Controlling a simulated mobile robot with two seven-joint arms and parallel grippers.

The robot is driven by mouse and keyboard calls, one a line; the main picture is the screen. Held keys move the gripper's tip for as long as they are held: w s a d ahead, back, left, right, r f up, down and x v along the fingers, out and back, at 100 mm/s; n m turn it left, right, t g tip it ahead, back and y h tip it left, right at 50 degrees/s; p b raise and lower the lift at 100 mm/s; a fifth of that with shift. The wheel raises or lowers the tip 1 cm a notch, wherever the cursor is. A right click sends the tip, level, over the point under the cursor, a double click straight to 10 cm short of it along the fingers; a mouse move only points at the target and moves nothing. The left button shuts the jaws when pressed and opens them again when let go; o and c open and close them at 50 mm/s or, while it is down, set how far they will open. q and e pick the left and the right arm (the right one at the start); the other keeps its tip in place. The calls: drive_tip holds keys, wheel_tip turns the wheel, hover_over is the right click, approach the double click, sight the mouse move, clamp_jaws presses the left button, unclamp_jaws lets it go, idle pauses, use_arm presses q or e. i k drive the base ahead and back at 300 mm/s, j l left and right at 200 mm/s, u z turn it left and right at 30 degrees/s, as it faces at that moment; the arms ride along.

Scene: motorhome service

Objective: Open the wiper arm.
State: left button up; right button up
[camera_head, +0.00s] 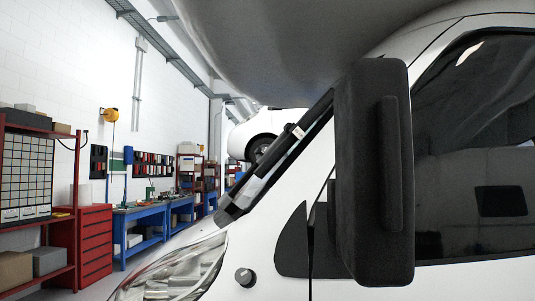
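The white vehicle's front left part fills the right half of the head view. Its windscreen (262,180) shows only as a narrow, steeply slanted strip beside the dark pillar. A dark piece (236,203) lies at the foot of the windscreen; I cannot tell whether it is the wiper arm. No wiper arm stands out clearly, and the mirror and pillar hide much of the glass. Neither of my grippers shows in this view.
A large black side mirror (362,170) stands out close in front of me. A grey overhang (285,45) bulges above. A headlight (178,272) is below. Red shelving (72,205), a red drawer cabinet (95,245) and blue workbenches (140,225) line the left wall.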

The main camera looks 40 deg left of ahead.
sight(226, 200)
drive_tip(key=k+j+z, duration=0.1)
drive_tip(key=j, duration=0.25)
drive_tip(key=j+z, duration=0.15)
drive_tip(key=j, duration=0.2)
drive_tip(key=k+j+z, duration=0.1)
drive_tip(key=j, duration=0.25)
drive_tip(key=k+j, duration=0.15)
drive_tip(key=j, duration=0.2)
drive_tip(key=k+j, duration=0.15)
drive_tip(key=j, duration=0.2)
drive_tip(key=k+j+z, duration=0.1)
drive_tip(key=j, duration=0.25)
